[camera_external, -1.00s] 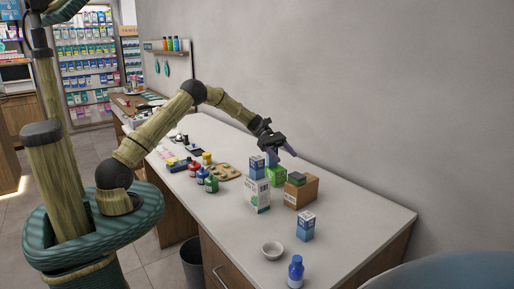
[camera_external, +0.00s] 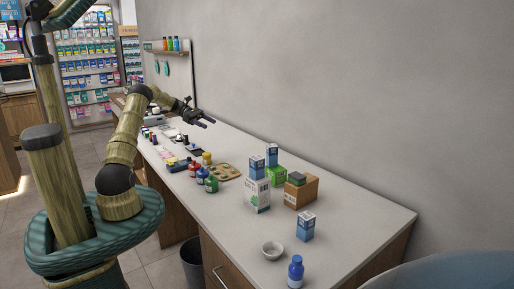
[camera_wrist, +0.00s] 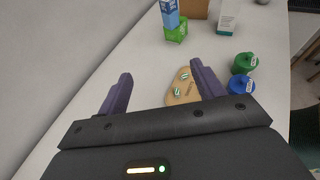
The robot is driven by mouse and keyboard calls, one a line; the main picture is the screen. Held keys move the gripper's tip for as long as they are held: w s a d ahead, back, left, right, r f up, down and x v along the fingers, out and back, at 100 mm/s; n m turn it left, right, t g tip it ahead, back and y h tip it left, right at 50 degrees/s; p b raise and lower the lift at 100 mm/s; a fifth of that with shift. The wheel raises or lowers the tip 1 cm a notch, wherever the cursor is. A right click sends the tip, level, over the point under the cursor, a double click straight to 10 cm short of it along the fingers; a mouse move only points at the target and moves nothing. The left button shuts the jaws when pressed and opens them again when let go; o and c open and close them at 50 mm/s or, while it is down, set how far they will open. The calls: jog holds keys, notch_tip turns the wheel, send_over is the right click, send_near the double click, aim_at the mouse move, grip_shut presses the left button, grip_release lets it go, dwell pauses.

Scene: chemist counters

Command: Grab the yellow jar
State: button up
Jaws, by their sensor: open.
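The yellow jar (camera_external: 207,158) stands upright on the white counter, just behind the red and blue jars. It does not show in the wrist view. My gripper (camera_external: 206,121) is open and empty, above the counter and apart from the jar, up and toward the wall. In the wrist view my gripper (camera_wrist: 160,71) has its two fingers spread, with bare counter and part of a wooden board between and below them.
A red jar (camera_external: 194,169), a blue jar (camera_external: 201,175) and a green jar (camera_external: 211,184) stand close to the yellow one. The wooden board (camera_external: 232,171) lies to their right. Boxes, including a brown box (camera_external: 308,190), stand farther right. The wall runs behind the counter.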

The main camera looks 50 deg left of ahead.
jog(key=s+a+n+t+y, duration=0.2)
jog(key=s+a+n+t, duration=0.1)
jog(key=s+a, duration=1.1)
notch_tip(320, 180, down, 11)
jog(key=shift+w+d+g, duration=0.25)
jog(key=shift+d+g, duration=0.05)
jog(key=shift+d, duration=0.1)
jog(key=shift+r, duration=0.1)
jog(key=p, duration=0.2)
send_near(205, 154)
jog(key=x, duration=0.4)
jog(key=shift+w+a, duration=0.1)
jog(key=shift+a, duration=0.05)
jog(key=shift+w, duration=0.1)
jog(key=shift+w+d, duration=0.25)
jog(key=shift+d, duration=0.1)
jog(key=p+x, duration=0.1)
jog(key=x, duration=0.3)
jog(key=shift+w+f, duration=0.15)
jog(key=shift+f, duration=0.05)
